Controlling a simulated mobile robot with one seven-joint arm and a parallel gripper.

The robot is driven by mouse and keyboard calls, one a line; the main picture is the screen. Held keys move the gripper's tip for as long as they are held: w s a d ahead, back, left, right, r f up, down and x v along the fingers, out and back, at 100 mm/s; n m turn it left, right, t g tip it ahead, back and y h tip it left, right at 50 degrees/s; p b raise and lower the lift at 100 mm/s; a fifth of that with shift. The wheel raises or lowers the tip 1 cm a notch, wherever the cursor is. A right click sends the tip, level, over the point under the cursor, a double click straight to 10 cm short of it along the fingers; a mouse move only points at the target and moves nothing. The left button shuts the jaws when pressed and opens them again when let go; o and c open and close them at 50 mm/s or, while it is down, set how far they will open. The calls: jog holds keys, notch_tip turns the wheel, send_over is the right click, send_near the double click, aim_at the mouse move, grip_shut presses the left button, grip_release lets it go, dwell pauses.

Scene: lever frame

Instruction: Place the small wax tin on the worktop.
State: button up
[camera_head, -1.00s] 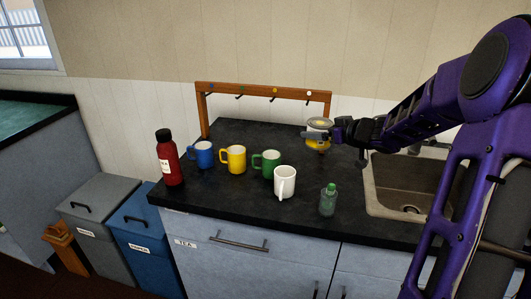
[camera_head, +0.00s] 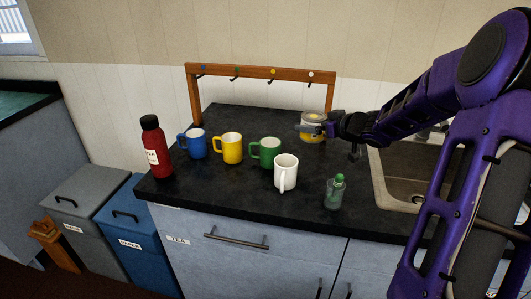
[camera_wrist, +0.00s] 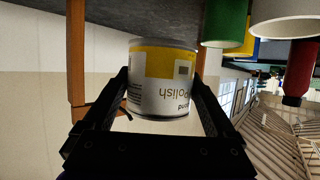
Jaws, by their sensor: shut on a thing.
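The small wax tin (camera_head: 313,127), white and yellow with a "Polish" label, is between the fingers of my gripper (camera_head: 304,128), which is shut on it. In the wrist view the tin (camera_wrist: 162,75) appears upside down, with a finger against each side. The dark worktop (camera_head: 235,190) lies below it. The tin is over the back right part, in front of the rack's right post and left of the sink. Whether its base touches the worktop I cannot tell.
Blue (camera_head: 193,144), yellow (camera_head: 229,148), green (camera_head: 267,152) and white (camera_head: 286,173) mugs stand left and in front of the tin. A red bottle (camera_head: 157,148) stands far left, a small green bottle (camera_head: 336,192) near the front edge. A wooden hook rack (camera_head: 260,73) is behind; the sink (camera_head: 398,185) is right.

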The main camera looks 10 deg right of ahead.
notch_tip(320, 180, down, 10)
jog(key=b, duration=0.4)
jog(key=shift+w+f, duration=0.1)
jog(key=shift+f, duration=0.1)
jog(key=shift+f, duration=0.15)
jog(key=o, duration=1.4)
jog(key=shift+c, duration=0.2)
jog(key=shift+o, duration=0.2)
jog(key=shift+r, duration=0.2)
jog(key=p+v, duration=0.2)
jog(key=v, duration=1)
jog(key=shift+d+p, duration=0.1)
jog(key=shift+p, duration=0.2)
